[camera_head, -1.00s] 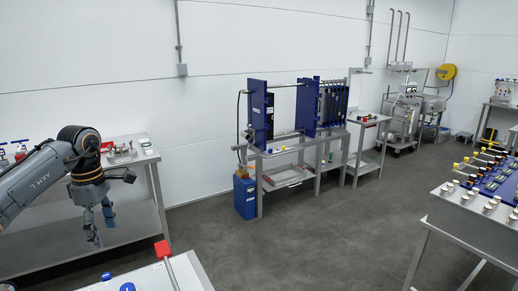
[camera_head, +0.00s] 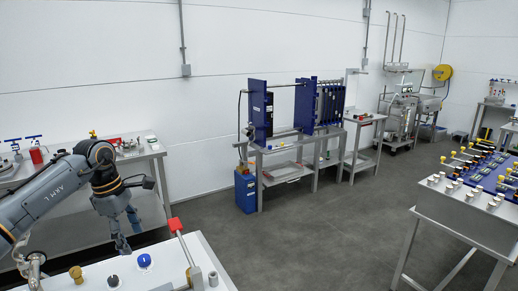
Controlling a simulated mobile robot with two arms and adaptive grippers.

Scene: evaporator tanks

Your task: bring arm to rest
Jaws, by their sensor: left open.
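My left arm (camera_head: 60,192), grey with a dark wrist, comes in from the left. My left gripper (camera_head: 128,232) points downward with its jaws apart and nothing between them. In the picture it is just above the far left edge of the near white-topped table (camera_head: 215,262); the height gap to that table cannot be told. My right gripper does not show.
The near table carries a blue knob (camera_head: 144,261), a brass knob (camera_head: 76,272) and a red-topped lever (camera_head: 176,226). A steel bench (camera_head: 150,150) stands behind the arm. A blue plate press (camera_head: 300,108) stands against the wall. The middle floor is clear.

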